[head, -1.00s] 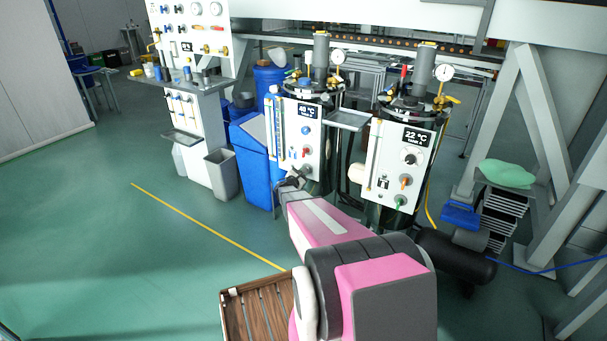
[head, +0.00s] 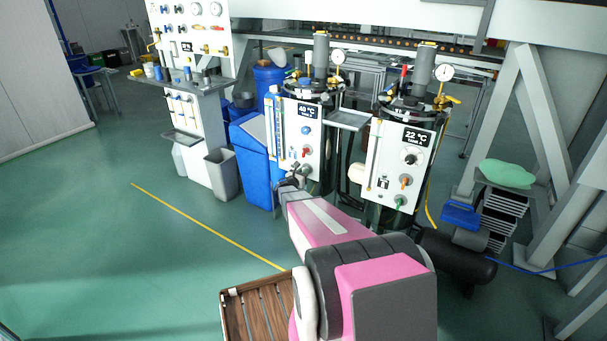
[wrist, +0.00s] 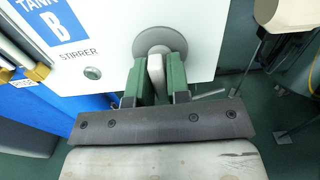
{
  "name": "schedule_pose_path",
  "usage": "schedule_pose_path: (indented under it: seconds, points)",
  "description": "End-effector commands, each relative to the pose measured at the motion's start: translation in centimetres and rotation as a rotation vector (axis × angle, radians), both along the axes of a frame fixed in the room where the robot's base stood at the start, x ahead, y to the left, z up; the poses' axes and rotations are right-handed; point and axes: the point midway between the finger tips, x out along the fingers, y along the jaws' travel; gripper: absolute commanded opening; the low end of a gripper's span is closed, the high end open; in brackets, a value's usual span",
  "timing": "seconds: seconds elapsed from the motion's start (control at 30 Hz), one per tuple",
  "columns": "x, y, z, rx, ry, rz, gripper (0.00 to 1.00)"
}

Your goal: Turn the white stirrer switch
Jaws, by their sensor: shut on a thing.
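The white stirrer switch (wrist: 155,75) shows in the wrist view as a pale lever on a round grey base (wrist: 158,42). It is on the white panel labelled "TANK B" and "STIRRER" (wrist: 100,30). My gripper (wrist: 157,80) has its two green fingers shut on the lever, one on each side. The lever looks near upright in that view. In the head view the Tank B panel (head: 298,125) is the left one, with a 40 °C display. My gripper (head: 294,178) is at its lower edge there, and the switch is hidden or too small to tell.
The Tank A panel (head: 401,165) with several knobs stands to the right. A small grey shelf (head: 349,119) juts out between the panels. A blue bin (head: 254,165) and a grey bin (head: 221,174) stand to the left. The green floor at left is clear.

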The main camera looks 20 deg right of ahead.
Motion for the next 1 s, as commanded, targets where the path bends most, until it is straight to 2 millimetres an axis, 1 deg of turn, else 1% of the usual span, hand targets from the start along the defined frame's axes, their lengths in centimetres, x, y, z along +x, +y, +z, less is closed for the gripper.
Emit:
schedule_pose_path:
  seconds: [0.27, 0.3, 0.33, 0.37, 0.63, 0.73, 0.87, 1.0]
  points:
    - [-0.1, 0.1, -0.1, 0.003, 0.001, 0.001, 0.00]
    - [-0.1, 0.1, -0.1, 0.003, 0.001, 0.001, 0.23]
    - [-0.1, 0.1, -0.1, 0.003, 0.001, 0.001, 0.33]
    - [-0.1, 0.1, -0.1, 0.003, 0.001, 0.001, 0.38]
    - [-0.1, 0.1, 0.0, 0.001, 0.000, 0.000, 0.38]
    - [-0.5, 0.5, 0.0, 0.001, 0.000, 0.001, 0.38]
    - [-1.6, 2.0, 0.1, 0.001, 0.001, 0.002, 0.38]
    - [-3.3, 4.1, 0.1, 0.002, 0.001, 0.003, 0.38]
